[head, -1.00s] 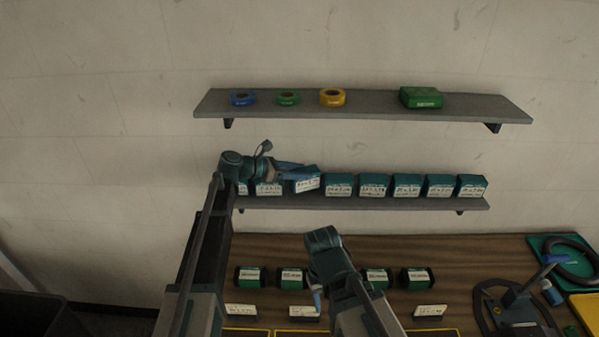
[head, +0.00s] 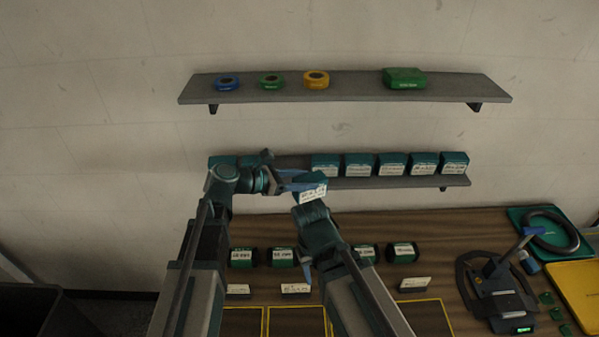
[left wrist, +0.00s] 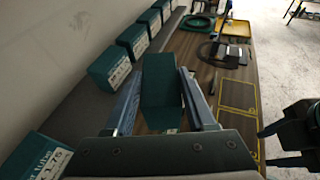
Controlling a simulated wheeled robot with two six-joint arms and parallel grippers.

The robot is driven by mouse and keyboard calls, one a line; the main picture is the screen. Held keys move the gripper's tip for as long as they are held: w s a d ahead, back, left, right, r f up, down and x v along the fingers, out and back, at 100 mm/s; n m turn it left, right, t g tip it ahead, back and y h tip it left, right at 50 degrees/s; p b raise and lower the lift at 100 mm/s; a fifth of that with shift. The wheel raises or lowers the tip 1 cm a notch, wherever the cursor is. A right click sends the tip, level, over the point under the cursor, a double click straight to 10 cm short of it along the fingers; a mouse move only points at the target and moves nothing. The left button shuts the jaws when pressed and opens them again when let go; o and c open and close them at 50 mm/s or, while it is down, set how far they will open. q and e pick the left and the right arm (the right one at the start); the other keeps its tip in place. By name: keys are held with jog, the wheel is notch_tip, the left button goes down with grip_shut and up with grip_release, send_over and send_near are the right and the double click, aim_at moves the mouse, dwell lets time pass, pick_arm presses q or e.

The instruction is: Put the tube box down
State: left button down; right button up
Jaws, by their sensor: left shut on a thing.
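The tube box (head: 311,190), dark green with a white label, is held by my left gripper (head: 298,183) in front of the lower shelf (head: 400,182). In the left wrist view, the box (left wrist: 161,85) is between the two blue fingers (left wrist: 160,108), clear of the shelf edge, with the wooden bench beyond it. My right gripper (head: 305,268) hangs over the bench, partly hidden by its own arm. In the left wrist view its two fingers (left wrist: 278,145) stand apart with nothing seen between them.
Similar boxes (head: 358,166) line the lower shelf, with a gap behind my left gripper. Dark rolls (head: 403,253) and label cards (head: 415,284) stand on the bench (head: 450,235). Yellow-outlined areas (head: 424,318) lie in front. A scale-like device (head: 497,290) and yellow tray (head: 577,285) are right.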

notch_tip(320, 180, down, 18)
jog(key=b, duration=1.7)
jog(key=shift+r+b, duration=0.2)
jog(key=shift+b, duration=0.1)
